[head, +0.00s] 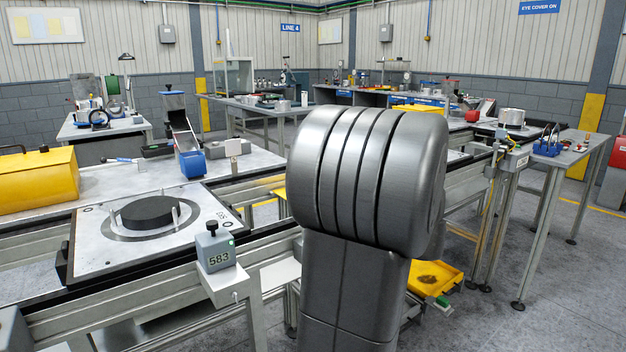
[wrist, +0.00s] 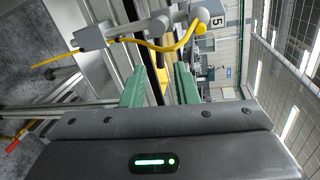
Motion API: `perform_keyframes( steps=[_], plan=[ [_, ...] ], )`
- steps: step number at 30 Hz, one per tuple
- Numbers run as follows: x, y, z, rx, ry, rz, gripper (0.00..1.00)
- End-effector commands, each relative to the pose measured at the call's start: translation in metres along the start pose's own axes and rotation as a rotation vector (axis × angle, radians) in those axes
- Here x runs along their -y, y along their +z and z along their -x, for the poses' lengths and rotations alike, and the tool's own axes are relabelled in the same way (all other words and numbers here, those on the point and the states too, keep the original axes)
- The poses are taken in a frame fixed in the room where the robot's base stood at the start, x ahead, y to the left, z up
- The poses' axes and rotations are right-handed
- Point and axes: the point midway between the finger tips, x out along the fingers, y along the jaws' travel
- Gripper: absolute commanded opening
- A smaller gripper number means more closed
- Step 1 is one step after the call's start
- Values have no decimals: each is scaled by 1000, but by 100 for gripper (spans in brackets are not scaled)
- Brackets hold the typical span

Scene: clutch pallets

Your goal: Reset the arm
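My gripper (wrist: 160,85) shows in the wrist view as two green fingers standing apart, with nothing between them. It is open and empty. The wrist picture is turned on its side. A grey metal fixture with a yellow cable (wrist: 185,45) shows beyond the fingertips; I cannot tell how far off it is. In the head view a large grey link of my arm (head: 365,180) stands upright in the middle and hides part of the conveyor. My gripper is not visible in the head view.
A pallet (head: 88,250) with a dark round disc (head: 148,212) sits on the conveyor at left, beside a grey box marked 583 (head: 215,248). A yellow case (head: 38,180) lies far left. A yellow bin (head: 437,277) is low behind my arm.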

Motion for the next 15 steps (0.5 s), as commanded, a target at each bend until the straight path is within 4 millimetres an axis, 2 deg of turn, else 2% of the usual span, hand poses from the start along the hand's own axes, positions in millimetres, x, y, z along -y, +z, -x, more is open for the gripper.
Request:
perform_keyframes(
  steps=[1,10,11,15],
  plan=[
    [0,1,-11,3,1,1,27],
    [-1,1,-71,3,1,0,27],
    [0,1,-76,3,2,-3,27],
    [2,0,-71,15,2,-86,27]
  ],
)
